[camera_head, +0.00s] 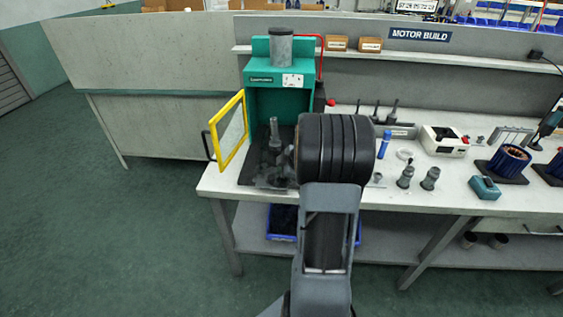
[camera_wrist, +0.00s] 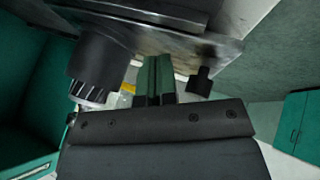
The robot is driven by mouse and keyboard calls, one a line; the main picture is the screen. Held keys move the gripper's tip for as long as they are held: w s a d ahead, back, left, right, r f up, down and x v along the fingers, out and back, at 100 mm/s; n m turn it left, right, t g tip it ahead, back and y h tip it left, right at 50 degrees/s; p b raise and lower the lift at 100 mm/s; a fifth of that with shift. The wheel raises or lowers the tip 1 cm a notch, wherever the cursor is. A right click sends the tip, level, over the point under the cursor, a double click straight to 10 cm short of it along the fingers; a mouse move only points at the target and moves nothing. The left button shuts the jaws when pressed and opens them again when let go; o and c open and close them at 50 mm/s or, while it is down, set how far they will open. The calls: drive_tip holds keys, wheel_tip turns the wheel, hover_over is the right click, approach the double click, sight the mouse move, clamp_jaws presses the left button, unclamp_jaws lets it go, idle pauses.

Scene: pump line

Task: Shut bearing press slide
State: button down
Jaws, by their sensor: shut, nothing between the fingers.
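The bearing press (camera_head: 258,98) is a teal machine on the bench, with its yellow-framed guard door (camera_head: 229,133) swung open to the left. Its slide, a dark metal plate (camera_head: 270,187), lies low at the front opening; my arm partly covers this area, so I cannot tell how far out it is. The plate edge also shows in the wrist view (camera_wrist: 225,43), with a small black knob (camera_wrist: 201,80) beside it. My gripper (camera_wrist: 154,80) has its green fingers together, empty, close to the plate edge; contact is unclear. A dark cylinder (camera_wrist: 95,58) stands left of the fingers.
Small grey parts (camera_head: 405,178), a white device (camera_head: 444,141) and a teal box (camera_head: 485,187) sit on the bench to the right. A blue bin (camera_head: 283,221) is on the shelf below. The floor at the left is clear.

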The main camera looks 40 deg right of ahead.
sight(274, 163)
drive_tip(key=shift+w+d+r+p, duration=0.1)
drive_tip(key=shift+w+d+p, duration=0.35)
drive_tip(key=shift+w, duration=0.4)
drive_tip(key=shift+w+d+p, duration=0.3)
drive_tip(key=shift+w+d, duration=0.2)
drive_tip(key=shift+w, duration=0.3)
drive_tip(key=shift+w, duration=0.1)
